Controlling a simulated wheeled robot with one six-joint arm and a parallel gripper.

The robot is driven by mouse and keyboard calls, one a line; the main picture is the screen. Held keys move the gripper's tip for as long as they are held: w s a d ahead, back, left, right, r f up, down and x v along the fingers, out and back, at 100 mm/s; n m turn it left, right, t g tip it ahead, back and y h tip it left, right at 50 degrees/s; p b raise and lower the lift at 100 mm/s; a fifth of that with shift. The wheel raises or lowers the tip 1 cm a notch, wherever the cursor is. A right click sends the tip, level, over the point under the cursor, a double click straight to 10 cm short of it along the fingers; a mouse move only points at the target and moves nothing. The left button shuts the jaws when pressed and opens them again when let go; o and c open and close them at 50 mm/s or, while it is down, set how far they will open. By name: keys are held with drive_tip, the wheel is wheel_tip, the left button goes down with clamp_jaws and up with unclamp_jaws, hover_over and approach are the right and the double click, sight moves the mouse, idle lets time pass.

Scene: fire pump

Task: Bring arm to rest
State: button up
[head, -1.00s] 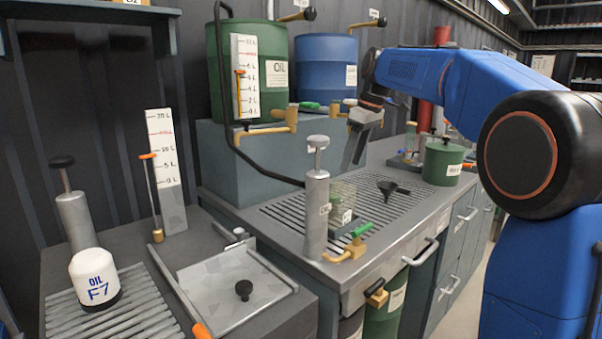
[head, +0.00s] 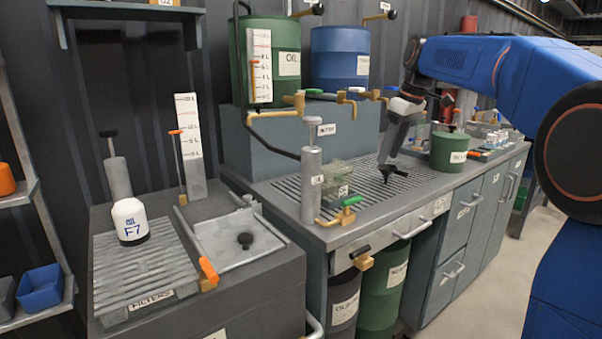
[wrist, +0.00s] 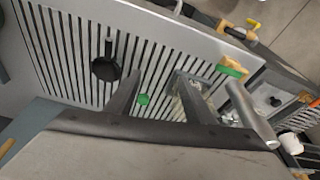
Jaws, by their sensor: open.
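My blue arm (head: 480,60) reaches in from the right in the head view. My gripper (head: 386,165) hangs over the slotted worktop (head: 290,190), pointing down. In the wrist view my gripper (wrist: 160,97) has its two fingers apart with nothing held between them. A black funnel (head: 396,173) shows right by the fingertips in the head view. In the wrist view the funnel (wrist: 106,68) lies on the slotted grate, to the left of the fingers and apart from them.
A clear container (head: 336,178), a silver pump cylinder (head: 311,185) and a green-handled tap (head: 348,208) stand left of my gripper. A green pot (head: 448,152) stands right of it. Green (head: 284,50) and blue (head: 340,62) drums stand behind. An oil filter (head: 130,222) sits at left.

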drive_tip(key=s+d+f+m+t+h, duration=0.1)
drive_tip(key=s+f+m, duration=0.25)
drive_tip(key=s, duration=0.75)
drive_tip(key=s+d+f+m, duration=0.15)
drive_tip(key=s+f, duration=0.35)
drive_tip(key=s, duration=0.7)
drive_tip(key=s+d+f+m+t+h, duration=0.1)
drive_tip(key=s+f+m, duration=0.3)
drive_tip(key=s+f, duration=1.3)
drive_tip(key=shift+s+d+t, duration=0.25)
drive_tip(key=shift+d+t, duration=0.05)
drive_tip(key=shift+d, duration=0.05)
